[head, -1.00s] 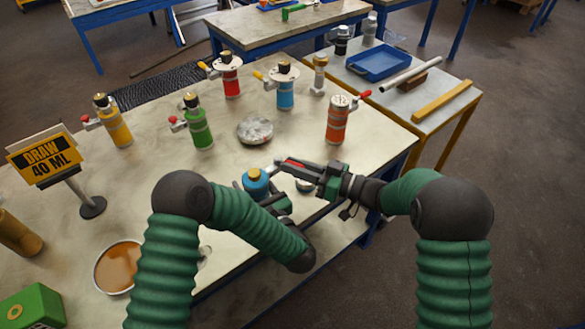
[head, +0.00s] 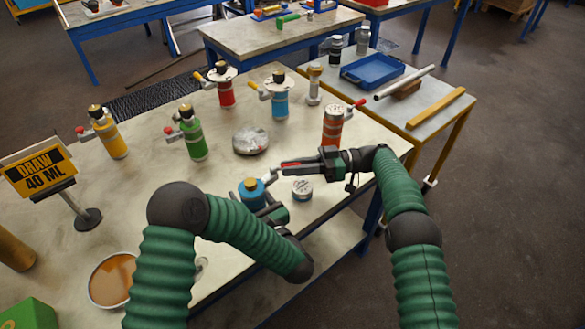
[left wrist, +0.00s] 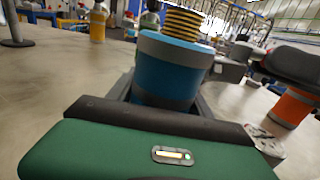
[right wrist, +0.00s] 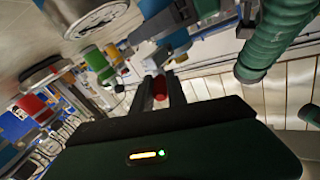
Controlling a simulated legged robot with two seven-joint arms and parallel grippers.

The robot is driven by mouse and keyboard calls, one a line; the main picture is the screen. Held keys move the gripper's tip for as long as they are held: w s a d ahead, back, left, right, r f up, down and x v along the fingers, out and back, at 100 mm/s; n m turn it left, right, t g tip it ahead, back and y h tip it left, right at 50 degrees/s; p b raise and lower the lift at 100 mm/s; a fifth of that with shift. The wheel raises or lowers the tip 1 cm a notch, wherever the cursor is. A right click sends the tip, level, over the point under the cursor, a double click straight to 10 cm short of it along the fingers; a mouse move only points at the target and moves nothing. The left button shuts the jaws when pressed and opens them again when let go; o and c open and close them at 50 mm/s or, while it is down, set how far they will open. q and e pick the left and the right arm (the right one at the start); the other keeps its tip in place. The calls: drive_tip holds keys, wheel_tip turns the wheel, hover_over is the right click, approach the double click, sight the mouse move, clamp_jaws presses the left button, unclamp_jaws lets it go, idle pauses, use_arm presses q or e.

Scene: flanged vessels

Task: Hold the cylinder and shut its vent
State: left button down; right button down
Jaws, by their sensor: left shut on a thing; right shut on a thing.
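A dark blue cylinder (head: 250,194) with a brass-coloured top stands near the table's front edge. My left gripper (head: 262,205) is shut on it; the left wrist view shows the blue body (left wrist: 170,70) between the jaws. My right gripper (head: 296,165) is shut on a red handle (head: 289,164) to the right of the cylinder's top. The red handle also shows between the jaws in the right wrist view (right wrist: 160,88). A silver fitting (head: 271,172) lies between handle and cylinder. The cylinder's lower part is hidden by my left arm.
Yellow (head: 111,138), green (head: 193,138), red (head: 226,92), light blue (head: 280,104) and orange (head: 332,128) vessels stand behind. A silver round piece (head: 302,189) lies right of the cylinder. A sign (head: 40,172) and amber-filled dish (head: 113,280) are left.

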drive_tip(key=shift+w+d, duration=0.1)
drive_tip(key=shift+d, duration=0.05)
drive_tip(key=c, duration=1.3)
unclamp_jaws()
drive_tip(key=shift+r, duration=0.1)
drive_tip(key=shift+s, duration=0.2)
